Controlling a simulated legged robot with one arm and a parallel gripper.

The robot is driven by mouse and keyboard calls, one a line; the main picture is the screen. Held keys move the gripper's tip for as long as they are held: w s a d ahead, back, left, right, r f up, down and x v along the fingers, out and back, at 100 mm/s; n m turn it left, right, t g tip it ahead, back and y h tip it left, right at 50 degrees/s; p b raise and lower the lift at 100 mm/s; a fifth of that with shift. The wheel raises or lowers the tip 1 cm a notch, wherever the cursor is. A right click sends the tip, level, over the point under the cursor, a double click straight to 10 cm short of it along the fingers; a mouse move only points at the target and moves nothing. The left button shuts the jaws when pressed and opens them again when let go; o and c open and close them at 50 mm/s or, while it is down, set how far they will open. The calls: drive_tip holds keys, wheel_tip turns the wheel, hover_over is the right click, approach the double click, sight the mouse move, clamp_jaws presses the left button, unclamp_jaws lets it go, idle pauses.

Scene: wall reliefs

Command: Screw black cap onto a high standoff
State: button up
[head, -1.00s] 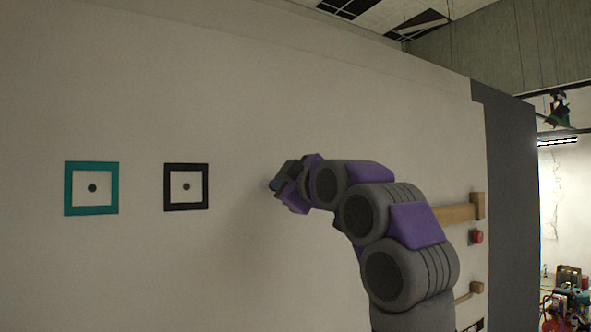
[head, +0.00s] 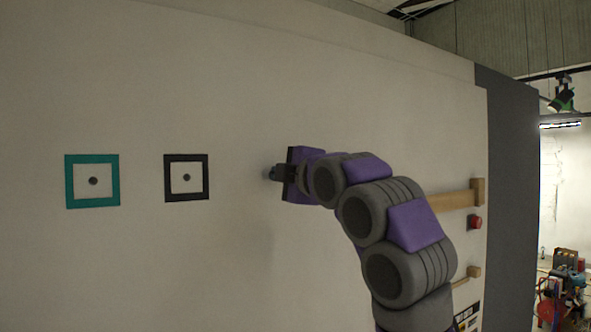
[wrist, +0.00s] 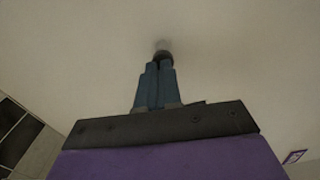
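My gripper (wrist: 161,62) shows in the wrist view with its two blue fingers close together, pointing at the pale wall. A small dark round piece, which looks like the black cap (wrist: 163,55), sits at the fingertips. A fainter grey round spot lies just beyond it; I cannot tell whether it is a standoff, or whether they touch. In the head view my gripper (head: 273,173) is right of the black square frame (head: 187,199), close to the wall. A dark round dot (head: 187,177) sits in the middle of that frame; the fingertips are small there.
A teal square frame (head: 93,203) with a dark dot (head: 93,181) is farther left on the wall. Wooden bars (head: 455,199) and a red knob (head: 475,222) stick out at the right, behind my arm. A small purple frame (wrist: 293,157) shows in the wrist view.

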drive_tip(key=shift+w+a+f, duration=0.1)
drive_tip(key=shift+w+f, duration=0.1)
drive_tip(key=shift+f, duration=0.05)
clamp_jaws()
